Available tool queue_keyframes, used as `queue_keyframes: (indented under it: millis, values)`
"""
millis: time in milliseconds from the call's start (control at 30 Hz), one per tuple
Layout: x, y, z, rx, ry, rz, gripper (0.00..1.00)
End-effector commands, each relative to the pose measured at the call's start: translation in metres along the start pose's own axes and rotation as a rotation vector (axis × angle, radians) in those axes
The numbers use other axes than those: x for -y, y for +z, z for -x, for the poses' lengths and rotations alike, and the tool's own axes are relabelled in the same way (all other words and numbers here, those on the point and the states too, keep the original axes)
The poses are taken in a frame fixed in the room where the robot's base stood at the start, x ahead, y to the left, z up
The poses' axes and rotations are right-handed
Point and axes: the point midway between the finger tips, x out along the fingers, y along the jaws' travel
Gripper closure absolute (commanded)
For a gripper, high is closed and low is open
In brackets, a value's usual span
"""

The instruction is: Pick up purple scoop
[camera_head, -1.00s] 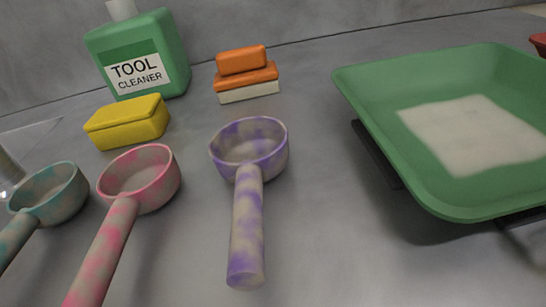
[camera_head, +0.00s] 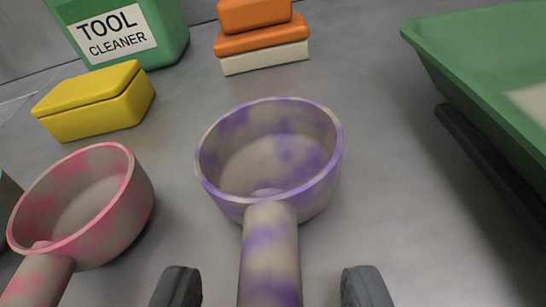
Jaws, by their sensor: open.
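The purple scoop (camera_head: 270,165) stands on the grey surface in the middle of the view. Its round cup is mottled purple and beige, and its handle (camera_head: 270,255) points toward me, running off the bottom edge. My gripper (camera_head: 271,290) is open at the bottom of the view. One dark fingertip is to the left of the handle and one to the right, with a gap on both sides. The end of the handle is out of the picture.
A pink scoop (camera_head: 90,205) stands close on the left. A yellow sponge (camera_head: 95,102), a green tool cleaner bottle (camera_head: 165,30) and an orange and white block (camera_head: 262,40) are behind. A green tub (camera_head: 470,60) on a dark support (camera_head: 490,165) is at right.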

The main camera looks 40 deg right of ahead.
Motion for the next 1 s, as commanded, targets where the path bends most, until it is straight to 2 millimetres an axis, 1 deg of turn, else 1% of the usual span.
queue_keyframes:
  millis: [100, 300, 333, 367, 400, 467, 500, 833, 1000]
  values:
    - [0.000, 0.000, -0.005, 0.000, 0.000, 0.000, 0.56]
    - [0.000, 0.000, -0.005, 0.000, 0.000, 0.000, 0.56]
    - [0.000, 0.000, -0.005, 0.000, 0.000, 0.000, 0.61]
    - [0.000, 0.000, -0.005, 0.000, 0.000, 0.000, 0.70]
    - [0.000, 0.000, -0.005, 0.000, 0.000, 0.000, 0.81]
    - [0.000, 0.000, -0.005, 0.000, 0.000, 0.000, 0.98]
    - [0.000, 0.000, -0.005, 0.000, 0.000, 0.000, 1.00]
    - [0.000, -0.001, -0.004, -0.001, 0.001, 0.000, 1.00]
    - [0.001, -0.010, -0.001, -0.003, 0.000, 0.001, 1.00]
